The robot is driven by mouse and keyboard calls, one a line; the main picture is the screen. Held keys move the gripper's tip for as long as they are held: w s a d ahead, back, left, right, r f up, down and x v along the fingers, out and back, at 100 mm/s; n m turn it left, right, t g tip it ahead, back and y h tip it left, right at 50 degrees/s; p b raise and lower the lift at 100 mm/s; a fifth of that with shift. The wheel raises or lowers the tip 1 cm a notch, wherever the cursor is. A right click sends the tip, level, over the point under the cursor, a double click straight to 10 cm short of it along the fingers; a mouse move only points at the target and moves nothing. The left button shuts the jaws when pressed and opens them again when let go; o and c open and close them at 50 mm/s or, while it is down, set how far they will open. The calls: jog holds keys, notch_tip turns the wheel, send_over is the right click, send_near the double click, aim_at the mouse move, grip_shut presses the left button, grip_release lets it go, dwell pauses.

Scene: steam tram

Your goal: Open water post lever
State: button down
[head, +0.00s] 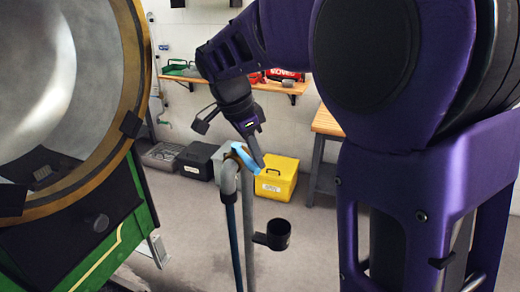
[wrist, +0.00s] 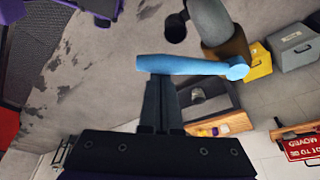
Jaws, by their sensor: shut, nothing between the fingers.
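The water post is a grey pipe (head: 228,181) standing in the middle of the head view, with its upper end also in the wrist view (wrist: 209,18). A light blue lever (head: 244,158) sits at its top. In the wrist view the lever (wrist: 185,65) lies nearly level across the picture, its round pivot end at the right beside a brown fitting (wrist: 234,46). My gripper (head: 259,160) is shut and empty. In the wrist view its fingertips (wrist: 160,80) are at the lever's free left part; I cannot tell whether they touch it.
A black cup-like holder (head: 278,235) sticks out low on the post. A large green and brass boiler end (head: 135,90) fills the left. Behind stand a yellow box (head: 277,182), dark boxes (head: 197,160) and a wall shelf (head: 285,87). Floor around the post is clear.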

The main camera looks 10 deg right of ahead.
jog(key=shift+s+a+m+g+p, duration=0.25)
jog(key=shift+a+m+g+p, duration=0.1)
jog(key=shift+a+m, duration=0.95)
jog(key=shift+s+a+m+g+p, duration=0.2)
jog(key=shift+a+m+g+p, duration=0.15)
jog(key=shift+a+m, duration=0.95)
jog(key=shift+a+n, duration=0.3)
jog(key=shift+a, duration=0.05)
jog(key=shift+d, duration=0.15)
